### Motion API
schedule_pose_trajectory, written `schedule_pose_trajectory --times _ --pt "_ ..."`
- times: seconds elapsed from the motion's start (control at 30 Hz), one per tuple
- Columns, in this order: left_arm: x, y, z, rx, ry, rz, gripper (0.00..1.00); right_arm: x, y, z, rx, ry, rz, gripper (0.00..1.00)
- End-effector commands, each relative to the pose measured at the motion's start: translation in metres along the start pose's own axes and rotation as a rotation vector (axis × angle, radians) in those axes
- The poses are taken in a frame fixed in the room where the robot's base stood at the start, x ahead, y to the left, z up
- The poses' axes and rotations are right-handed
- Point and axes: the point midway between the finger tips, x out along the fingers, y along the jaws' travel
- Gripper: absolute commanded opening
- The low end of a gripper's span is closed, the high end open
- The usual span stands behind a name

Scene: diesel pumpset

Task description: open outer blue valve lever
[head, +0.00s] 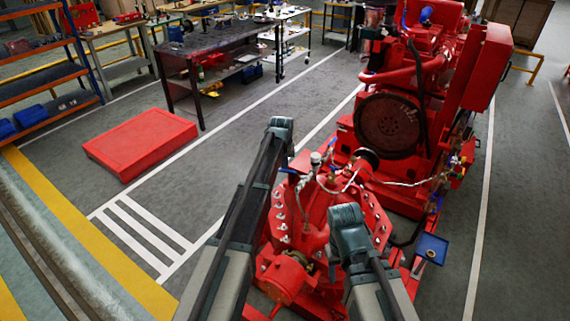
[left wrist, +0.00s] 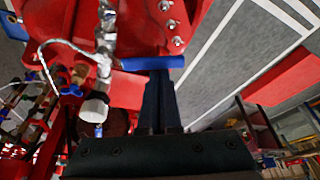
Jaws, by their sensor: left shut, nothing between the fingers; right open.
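The outer blue valve lever (head: 288,170) shows as a short blue bar beside the gauge fitting on the red pump. In the left wrist view the blue lever (left wrist: 152,62) lies crosswise, just beyond my fingertips. My left gripper (left wrist: 159,75) is shut and empty, its dark fingers pointing at the lever's middle. I cannot tell whether they touch it. In the head view my left arm hides the left fingers.
The red diesel engine (head: 390,120) stands behind the pump. Thin hoses (head: 345,182) and bolts surround the fittings. A red floor platform (head: 140,142) and a dark workbench (head: 220,50) stand to the left. The floor between is clear.

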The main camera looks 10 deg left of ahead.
Motion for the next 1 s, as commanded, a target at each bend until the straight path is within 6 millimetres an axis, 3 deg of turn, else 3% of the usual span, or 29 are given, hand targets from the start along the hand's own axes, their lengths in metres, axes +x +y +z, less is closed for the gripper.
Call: schedule_pose_trajectory --times 0.53,1.0 --pt "-0.004 -0.001 0.011 -0.122 -0.001 -0.043 0.0 0.0 0.0 0.0 0.0 0.0 0.0 0.5" --pt "-0.014 0.003 0.04 -0.5 -0.001 -0.176 0.0 0.0 0.0 0.0 0.0 0.0 0.0 0.5"
